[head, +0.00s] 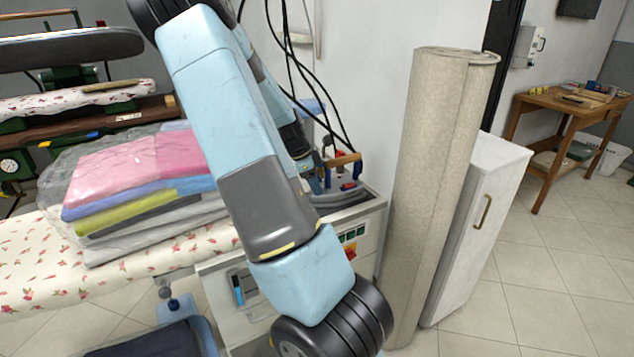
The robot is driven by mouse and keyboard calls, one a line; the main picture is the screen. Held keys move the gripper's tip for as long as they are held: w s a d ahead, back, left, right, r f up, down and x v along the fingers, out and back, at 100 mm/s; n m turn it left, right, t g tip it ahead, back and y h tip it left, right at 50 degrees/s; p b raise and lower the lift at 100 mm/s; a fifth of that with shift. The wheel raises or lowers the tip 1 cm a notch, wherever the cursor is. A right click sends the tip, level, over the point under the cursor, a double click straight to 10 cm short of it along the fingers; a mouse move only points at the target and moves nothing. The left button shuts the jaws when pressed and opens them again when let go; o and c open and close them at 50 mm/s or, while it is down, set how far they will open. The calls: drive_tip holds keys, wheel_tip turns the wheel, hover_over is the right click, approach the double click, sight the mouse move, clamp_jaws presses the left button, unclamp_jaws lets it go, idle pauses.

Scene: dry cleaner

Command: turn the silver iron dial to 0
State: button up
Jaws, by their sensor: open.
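The iron stands on the right end of the ironing unit, beside the wall; its wooden handle (346,160) shows in the head view, with small red and blue parts around it. The silver dial is too small and too covered to make out, so its setting cannot be read. My arm crosses the middle of the view and hides much of the iron's left side. My gripper (318,180) is at the lower end of my forearm, close to the left of the iron, mostly hidden and open. I cannot tell whether it touches the iron.
Bagged folded clothes (140,170) lie on the floral ironing board (40,262) at left. A control panel (350,242) is on the unit's front. Black cables hang behind the iron. Rolled carpets (428,180) and a white cabinet (478,225) stand close at right. Tiled floor is free farther right.

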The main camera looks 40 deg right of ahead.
drive_tip(key=shift+c, duration=0.3)
drive_tip(key=c, duration=0.9)
drive_tip(key=shift+d, duration=0.4)
drive_tip(key=shift+c, duration=0.5)
drive_tip(key=shift+a, duration=0.4)
drive_tip(key=n+t, duration=0.1)
drive_tip(key=n, duration=0.2)
drive_tip(key=shift+a+n, duration=0.1)
drive_tip(key=shift+n, duration=0.2)
drive_tip(key=n+t, duration=0.1)
drive_tip(key=n, duration=0.1)
drive_tip(key=n+t, duration=0.1)
drive_tip(key=n, duration=0.2)
drive_tip(key=shift+s+t+h, duration=0.15)
drive_tip(key=shift+t+h, duration=0.15)
drive_tip(key=shift+s+n+t, duration=0.1)
drive_tip(key=shift+n+t, duration=0.3)
drive_tip(key=shift+n, duration=1.4)
drive_tip(key=o, duration=1.1)
drive_tip(key=shift+c, duration=0.2)
